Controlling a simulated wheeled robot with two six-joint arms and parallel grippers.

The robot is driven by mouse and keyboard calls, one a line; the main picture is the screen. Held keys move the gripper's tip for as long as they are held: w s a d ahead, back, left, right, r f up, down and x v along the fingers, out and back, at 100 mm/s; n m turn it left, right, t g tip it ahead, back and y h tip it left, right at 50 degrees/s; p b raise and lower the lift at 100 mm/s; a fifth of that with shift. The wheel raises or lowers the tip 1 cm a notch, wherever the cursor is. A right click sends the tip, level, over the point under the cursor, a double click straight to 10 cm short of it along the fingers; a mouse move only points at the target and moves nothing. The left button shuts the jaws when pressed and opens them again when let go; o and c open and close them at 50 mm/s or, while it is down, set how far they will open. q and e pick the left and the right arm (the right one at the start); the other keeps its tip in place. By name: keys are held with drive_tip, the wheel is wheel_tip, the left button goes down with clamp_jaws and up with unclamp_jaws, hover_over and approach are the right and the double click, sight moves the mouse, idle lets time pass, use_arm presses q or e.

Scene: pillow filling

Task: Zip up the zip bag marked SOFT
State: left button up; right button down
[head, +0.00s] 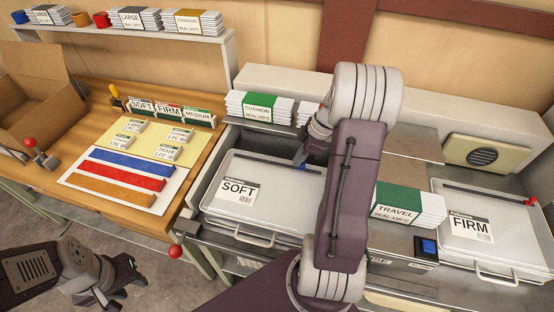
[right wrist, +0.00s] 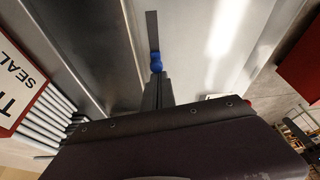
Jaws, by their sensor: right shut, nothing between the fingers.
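The zip bag marked SOFT (head: 270,181) is a flat pale grey case with a front handle, lying in a shallow metal bay. My right gripper (head: 301,157) is over its back right part, partly hidden by my own arm. In the right wrist view the shut, empty fingers (right wrist: 157,92) point at a small blue zip slider (right wrist: 156,63). They are at or very near it; I cannot tell if they touch. A dark zip strip (right wrist: 152,28) runs on beyond the slider. My left gripper (head: 130,287) is low at the left, over the floor, open and empty.
The zip bag marked FIRM (head: 490,222) lies at the right. A TRAVEL stack (head: 408,207) stands between the two bags, close to my right arm. A CUSHION stack (head: 258,107) is behind the SOFT bag. A wooden table (head: 100,97) with coloured strips is at the left.

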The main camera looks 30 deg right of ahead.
sight(305, 171)
drive_tip(key=shift+s+d+b, duration=0.35)
drive_tip(key=shift+s+d, duration=1.1)
drive_tip(key=shift+s, duration=0.2)
drive_tip(key=shift+w+a+r+p, duration=0.2)
drive_tip(key=shift+w+a+p, duration=0.1)
drive_tip(key=shift+w+a, duration=0.8)
drive_tip(key=shift+w+a+r, duration=0.2)
drive_tip(key=shift+r, duration=0.5)
drive_tip(key=v, duration=0.9)
drive_tip(key=shift+s+a+p, duration=0.15)
drive_tip(key=shift+a+p, duration=0.05)
drive_tip(key=shift+p, duration=0.15)
drive_tip(key=shift+f, duration=0.1)
